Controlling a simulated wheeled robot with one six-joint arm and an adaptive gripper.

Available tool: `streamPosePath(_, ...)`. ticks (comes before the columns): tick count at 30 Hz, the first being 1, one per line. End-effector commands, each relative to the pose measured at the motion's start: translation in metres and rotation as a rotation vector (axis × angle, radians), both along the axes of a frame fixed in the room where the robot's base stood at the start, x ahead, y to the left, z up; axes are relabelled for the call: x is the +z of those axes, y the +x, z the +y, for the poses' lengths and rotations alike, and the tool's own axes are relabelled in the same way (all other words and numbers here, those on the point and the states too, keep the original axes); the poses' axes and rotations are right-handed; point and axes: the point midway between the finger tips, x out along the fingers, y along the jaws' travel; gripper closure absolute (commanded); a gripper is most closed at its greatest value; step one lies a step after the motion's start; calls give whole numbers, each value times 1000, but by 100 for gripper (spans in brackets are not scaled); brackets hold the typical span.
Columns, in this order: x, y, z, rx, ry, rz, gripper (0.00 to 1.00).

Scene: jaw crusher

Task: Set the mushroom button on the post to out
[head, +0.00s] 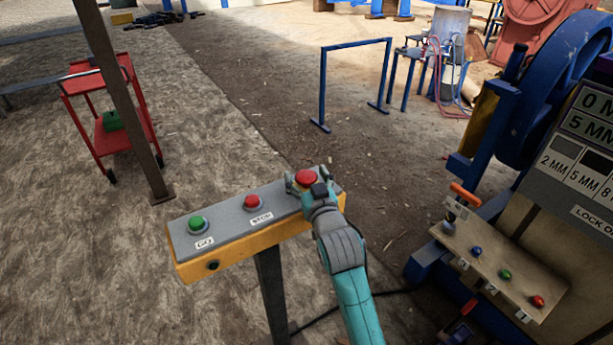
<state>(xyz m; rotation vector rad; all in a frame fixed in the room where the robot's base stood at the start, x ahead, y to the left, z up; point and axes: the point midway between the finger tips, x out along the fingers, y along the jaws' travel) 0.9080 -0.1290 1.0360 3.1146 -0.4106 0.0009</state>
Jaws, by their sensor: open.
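The red mushroom button (306,177) sits at the right end of the grey-topped, yellow-sided control box (228,222) on the post (271,295). My gripper (304,185) is open at the button, with a fingertip showing on its left side and the wrist on its near right. The gripper hides the button's base, so I cannot tell whether the fingers touch it or whether the button is in or out. On the same box are a green button (197,223) labelled GO and a smaller red button (252,201) with a label reading STOP.
The crusher (560,215) stands at right, with a small panel (500,268) of coloured buttons and an orange-handled lever (465,194). A brown pole (125,100) and a red cart (106,115) stand at left. A blue rail (357,45) stands behind.

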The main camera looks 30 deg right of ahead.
Motion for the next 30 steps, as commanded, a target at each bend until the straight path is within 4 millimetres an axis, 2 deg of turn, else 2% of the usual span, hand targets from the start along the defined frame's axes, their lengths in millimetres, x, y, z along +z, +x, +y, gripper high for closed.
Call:
streamPosePath(5,0,0,0,0,0,0,21)
streamPosePath(12,0,0,0,0,0,0,81)
streamPosePath(14,0,0,0,0,0,1,96)
streamPosePath(15,0,0,0,0,0,1,100)
streamPosePath(22,14,0,0,0,0,-1,100)
streamPosePath(29,16,0,0,0,-1,-3,100)
streamPosePath(30,16,0,0,0,-1,-4,38)
